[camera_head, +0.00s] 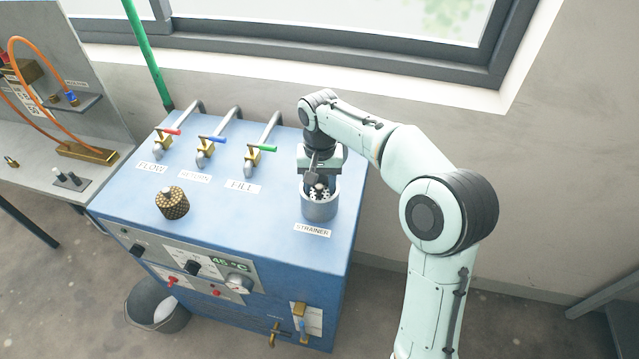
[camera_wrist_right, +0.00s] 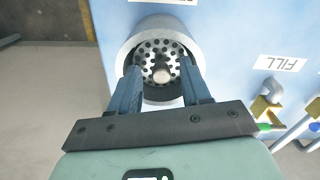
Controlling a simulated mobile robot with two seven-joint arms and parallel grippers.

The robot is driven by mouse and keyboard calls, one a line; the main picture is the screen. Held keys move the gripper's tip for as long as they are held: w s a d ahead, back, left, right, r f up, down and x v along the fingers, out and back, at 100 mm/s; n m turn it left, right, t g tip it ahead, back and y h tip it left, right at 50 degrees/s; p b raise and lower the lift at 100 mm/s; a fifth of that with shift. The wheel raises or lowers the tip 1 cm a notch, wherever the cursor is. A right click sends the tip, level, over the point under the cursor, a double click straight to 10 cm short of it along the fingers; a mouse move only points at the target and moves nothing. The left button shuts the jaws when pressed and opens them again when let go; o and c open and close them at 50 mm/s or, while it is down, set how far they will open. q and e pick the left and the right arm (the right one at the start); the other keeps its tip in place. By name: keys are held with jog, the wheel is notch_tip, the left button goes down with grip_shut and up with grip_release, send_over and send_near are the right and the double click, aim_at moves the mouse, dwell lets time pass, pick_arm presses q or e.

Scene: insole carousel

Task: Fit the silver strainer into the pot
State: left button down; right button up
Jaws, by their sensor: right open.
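The silver strainer (camera_wrist_right: 148,51) is a round perforated piece with a central knob. It sits inside the rim of the grey pot (camera_head: 319,211), which stands above the STRAINER label; how deep it sits I cannot tell. In the head view the strainer (camera_head: 320,194) shows partly under my gripper. The pot's thick rim (camera_wrist_right: 125,45) circles it in the wrist view, with a dark gap at the near side. My right gripper (camera_wrist_right: 162,73) is open, its fingers on either side of the knob, over the pot. It also shows in the head view (camera_head: 318,184). My left gripper is not in view.
A brass-coloured perforated strainer (camera_head: 172,203) stands on the blue machine top (camera_head: 235,225) at left. Three taps with red, blue and green (camera_head: 261,148) handles line the back. A bucket (camera_head: 158,305) stands on the floor. A window and wall are behind.

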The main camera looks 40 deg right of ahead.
aim_at(319, 187)
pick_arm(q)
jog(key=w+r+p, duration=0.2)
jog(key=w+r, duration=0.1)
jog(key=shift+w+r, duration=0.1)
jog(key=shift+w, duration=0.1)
pick_arm(e)
notch_tip(319, 187, up, 11)
jog(key=shift+r, duration=0.2)
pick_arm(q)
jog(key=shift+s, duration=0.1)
